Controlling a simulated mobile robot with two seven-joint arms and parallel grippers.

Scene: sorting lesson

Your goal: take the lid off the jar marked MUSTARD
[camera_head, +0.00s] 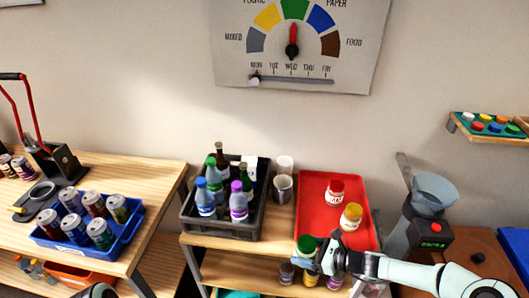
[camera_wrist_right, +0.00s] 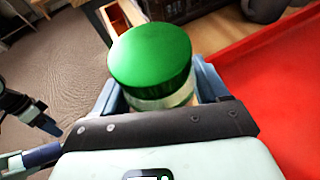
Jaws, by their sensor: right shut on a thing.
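My right gripper (camera_head: 326,258) is shut on a jar with a green lid (camera_head: 307,244). A red-lidded jar (camera_head: 335,192) and a yellow-lidded jar (camera_head: 351,217) stand in the tray, lids on, labels unreadable. Part of my left gripper (camera_wrist_right: 42,138) shows in the right wrist view.
The red tray (camera_head: 312,200) has free room around its jars. Several jars (camera_head: 287,272) sit on the shelf below.

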